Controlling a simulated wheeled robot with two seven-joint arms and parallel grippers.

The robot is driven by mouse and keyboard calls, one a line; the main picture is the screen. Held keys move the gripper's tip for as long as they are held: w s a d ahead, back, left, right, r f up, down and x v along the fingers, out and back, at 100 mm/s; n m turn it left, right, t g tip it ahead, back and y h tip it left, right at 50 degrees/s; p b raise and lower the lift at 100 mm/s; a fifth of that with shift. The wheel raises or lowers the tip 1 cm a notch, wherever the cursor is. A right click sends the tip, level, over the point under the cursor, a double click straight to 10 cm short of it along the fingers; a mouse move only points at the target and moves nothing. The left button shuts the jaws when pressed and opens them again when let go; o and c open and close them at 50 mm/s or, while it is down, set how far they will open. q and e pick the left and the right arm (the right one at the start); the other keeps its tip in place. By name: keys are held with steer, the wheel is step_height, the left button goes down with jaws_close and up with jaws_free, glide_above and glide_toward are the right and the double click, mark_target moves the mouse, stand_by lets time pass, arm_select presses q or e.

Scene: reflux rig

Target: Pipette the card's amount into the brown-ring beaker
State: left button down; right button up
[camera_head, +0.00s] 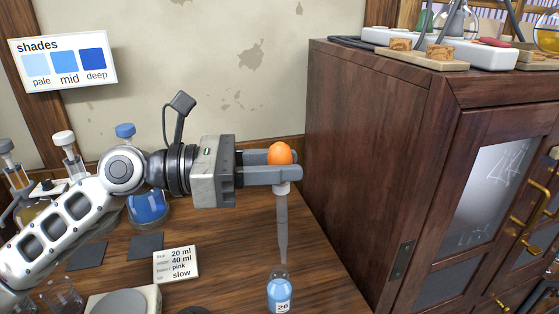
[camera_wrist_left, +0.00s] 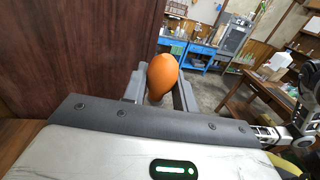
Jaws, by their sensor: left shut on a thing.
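My left gripper (camera_head: 283,168) is shut on a pipette with an orange bulb (camera_head: 280,154). The pipette's grey stem (camera_head: 282,225) hangs upright below the jaws. Its lower end meets the neck of a small bottle (camera_head: 279,292) with blue liquid and a label reading 26; I cannot tell how deep the tip sits. The wrist view also shows the orange bulb (camera_wrist_left: 163,75) between the fingers. A card (camera_head: 176,264) on the table reads 20 ml, 40 ml, pink, slow. A clear glass vessel (camera_head: 62,297) is cut off at the lower left; no brown ring is discernible.
A tall wooden cabinet (camera_head: 365,150) stands close to the right of the gripper. A blue flask (camera_head: 147,207) stands behind my arm, with other stoppered vessels at the left. Dark mats and a pale device (camera_head: 122,301) lie in front. A shades chart (camera_head: 64,62) hangs on the wall.

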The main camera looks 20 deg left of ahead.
mark_target(282, 213)
arm_select(q)
step_height(282, 213, down, 2)
steer(key=shift+f+b, duration=0.1)
steer(key=shift+b, duration=0.45)
steer(key=shift+w+f+b, duration=0.1)
steer(key=shift+f+b, duration=1.7)
steer(key=shift+f, duration=2.15)
steer(key=c, duration=1.8)
jaws_free()
steer(key=shift+o, duration=0.2)
